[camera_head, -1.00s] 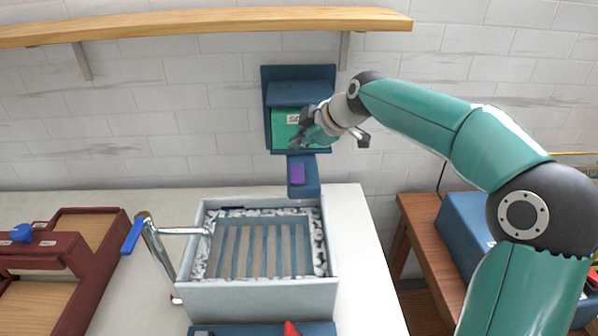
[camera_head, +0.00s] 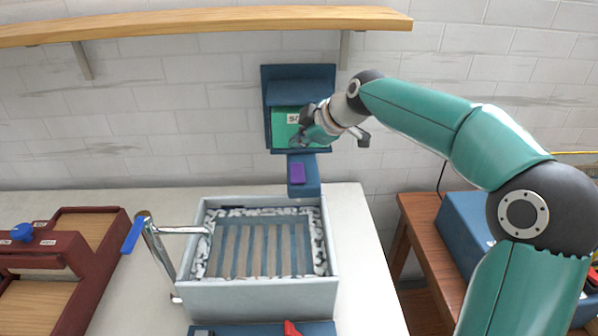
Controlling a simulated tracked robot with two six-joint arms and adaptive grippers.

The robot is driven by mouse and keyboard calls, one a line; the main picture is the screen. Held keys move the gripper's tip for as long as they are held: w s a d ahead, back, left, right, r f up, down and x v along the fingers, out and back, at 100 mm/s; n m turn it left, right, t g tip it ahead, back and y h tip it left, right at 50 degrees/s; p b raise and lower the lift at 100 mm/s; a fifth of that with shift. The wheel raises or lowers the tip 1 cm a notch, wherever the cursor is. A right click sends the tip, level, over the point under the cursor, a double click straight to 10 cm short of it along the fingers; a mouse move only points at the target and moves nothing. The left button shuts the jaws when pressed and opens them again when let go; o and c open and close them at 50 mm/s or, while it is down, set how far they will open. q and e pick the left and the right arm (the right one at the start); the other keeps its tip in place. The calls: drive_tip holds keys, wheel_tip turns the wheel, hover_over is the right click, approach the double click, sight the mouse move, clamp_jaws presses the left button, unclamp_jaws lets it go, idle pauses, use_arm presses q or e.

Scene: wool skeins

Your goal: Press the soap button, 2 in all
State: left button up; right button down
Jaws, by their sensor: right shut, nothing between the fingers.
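The soap button is a green panel (camera_head: 286,127) with a partly covered white label, set in a blue dispenser (camera_head: 299,72) on the tiled wall. My right gripper (camera_head: 303,138) is shut and empty, in front of the panel's lower right part. Whether its fingertips touch the panel cannot be told. Below the dispenser a blue block (camera_head: 309,186) bears a purple piece (camera_head: 297,173). My left gripper is not in view.
A pale basin (camera_head: 262,302) with slats and whitish foam or lumps stands below. A chrome tap with a blue lever (camera_head: 132,236) is at its left. A dark red frame (camera_head: 98,262) lies far left. A wooden shelf (camera_head: 200,24) runs above.

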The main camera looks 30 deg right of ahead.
idle(0.7)
drive_tip(key=shift+m, duration=1)
drive_tip(key=m, duration=0.4)
drive_tip(key=shift+w+d, duration=0.1)
drive_tip(key=shift+d, duration=0.05)
drive_tip(key=m, duration=0.3)
drive_tip(key=shift+d+m, duration=0.15)
drive_tip(key=shift+m, duration=0.25)
drive_tip(key=m, duration=0.3)
drive_tip(key=shift+r+h, duration=0.25)
drive_tip(key=shift+h, duration=0.05)
drive_tip(key=m, duration=0.1)
drive_tip(key=m+p, duration=0.1)
drive_tip(key=m, duration=0.1)
drive_tip(key=shift+d+r, duration=0.1)
drive_tip(key=shift+r, duration=0.2)
drive_tip(key=r+m+p, duration=0.2)
drive_tip(key=m, duration=0.1)
drive_tip(key=shift+a+r, duration=0.3)
drive_tip(key=shift+r, duration=0.05)
